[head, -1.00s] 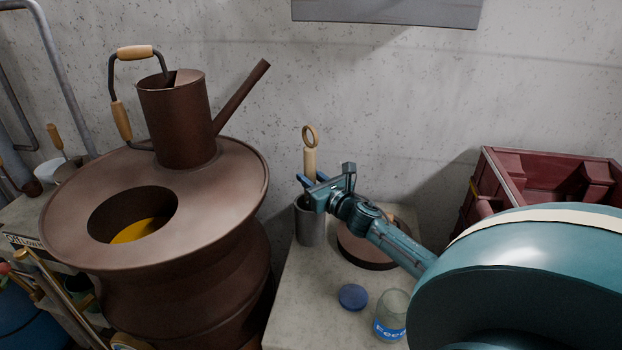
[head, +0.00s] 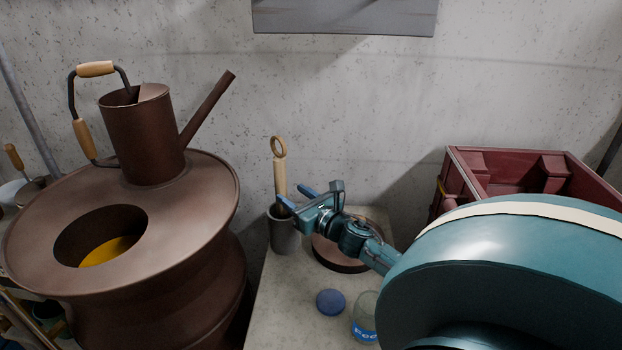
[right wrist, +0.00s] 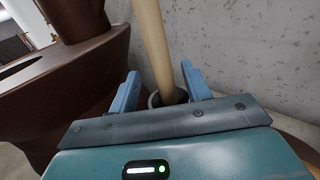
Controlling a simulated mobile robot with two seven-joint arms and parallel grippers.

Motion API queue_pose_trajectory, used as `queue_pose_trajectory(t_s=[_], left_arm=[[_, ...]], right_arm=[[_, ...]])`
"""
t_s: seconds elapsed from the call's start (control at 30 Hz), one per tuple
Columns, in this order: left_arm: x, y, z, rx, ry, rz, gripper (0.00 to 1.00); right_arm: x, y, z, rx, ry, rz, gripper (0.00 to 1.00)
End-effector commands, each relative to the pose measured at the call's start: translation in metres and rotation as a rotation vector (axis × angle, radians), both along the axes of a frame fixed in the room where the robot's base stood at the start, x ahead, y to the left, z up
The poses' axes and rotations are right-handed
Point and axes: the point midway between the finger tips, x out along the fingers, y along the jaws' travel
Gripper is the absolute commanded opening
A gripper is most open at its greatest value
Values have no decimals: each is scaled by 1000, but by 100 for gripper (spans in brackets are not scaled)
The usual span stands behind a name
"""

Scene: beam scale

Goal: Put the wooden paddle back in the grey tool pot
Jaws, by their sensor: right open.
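The wooden paddle (head: 280,172), pale with a ring at its top end, stands almost upright in the grey tool pot (head: 284,237). Its lower end is hidden inside the pot. My right gripper (head: 294,196) is open and empty, just to the right and near side of the paddle, at about the height of the pot's rim. In the right wrist view the paddle (right wrist: 153,45) rises beyond and between the two blue fingers, and the pot's rim (right wrist: 155,99) shows behind the gripper. My left gripper is not in view.
A brown drum-like stand (head: 205,205) with a watering can (head: 146,135) is left of the pot. A round brown lid or dish (head: 335,262), a blue disc (head: 330,301) and a glass jar (head: 365,315) share the grey bench. A red crate (head: 500,165) stands right.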

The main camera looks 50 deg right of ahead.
Motion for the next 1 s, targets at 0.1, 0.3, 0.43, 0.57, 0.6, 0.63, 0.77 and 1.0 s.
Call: queue_pose_trajectory(t_s=[0.1, 0.3, 0.43, 0.57, 0.6, 0.63, 0.77, 1.0], left_arm=[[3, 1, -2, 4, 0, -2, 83], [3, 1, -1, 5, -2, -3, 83], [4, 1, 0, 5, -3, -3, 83], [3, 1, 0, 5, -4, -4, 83], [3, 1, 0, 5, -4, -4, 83], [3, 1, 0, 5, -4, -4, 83], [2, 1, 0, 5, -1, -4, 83], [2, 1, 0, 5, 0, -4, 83]], right_arm=[[-26, 3, -1, -1, 2, 1, 48], [-54, 6, 0, 0, 0, 0, 48], [-62, 6, 1, -1, -1, 0, 48], [-65, 7, 1, -1, -2, 0, 48], [-65, 7, 1, -1, -2, 0, 48], [-65, 7, 1, -1, -2, 0, 48], [-64, 7, 1, -1, -2, 0, 48], [-64, 7, 1, -1, -2, 0, 48]])
